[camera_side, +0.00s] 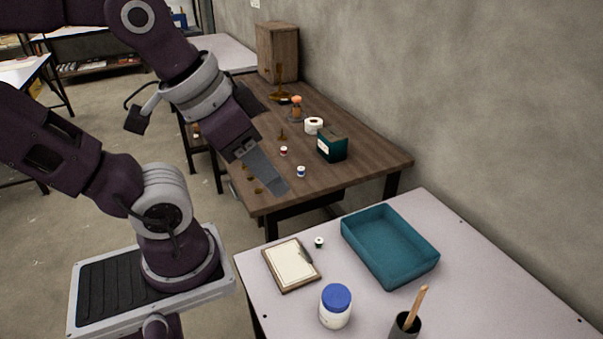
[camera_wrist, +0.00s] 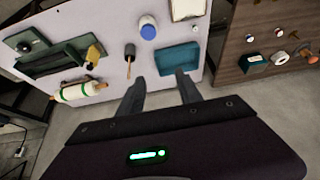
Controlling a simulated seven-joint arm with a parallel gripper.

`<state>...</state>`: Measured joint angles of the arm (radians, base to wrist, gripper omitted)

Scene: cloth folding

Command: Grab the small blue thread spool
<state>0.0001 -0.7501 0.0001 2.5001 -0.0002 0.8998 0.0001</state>
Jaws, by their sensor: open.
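The small blue thread spool (camera_side: 301,171), white with a blue band, stands on the brown wooden table near its front edge in the side view. In the wrist view a tiny spool on the brown table (camera_wrist: 249,38) looks like it, but its colour is hard to tell. My gripper (camera_side: 286,188) hangs in the air in the side view, its fingers overlapping the brown table just left of the spool; its distance from the spool cannot be told. In the wrist view my gripper (camera_wrist: 160,78) has its fingers apart with nothing between them.
A red spool (camera_side: 283,151), dark teal box (camera_side: 333,147) and white roll (camera_side: 314,125) share the brown table (camera_side: 375,160). The pale table (camera_side: 470,250) holds a teal tray (camera_side: 432,262), clipboard (camera_side: 291,266), dark green spool (camera_side: 319,242), blue-lidded jar (camera_side: 336,308) and brush cup (camera_side: 405,326).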

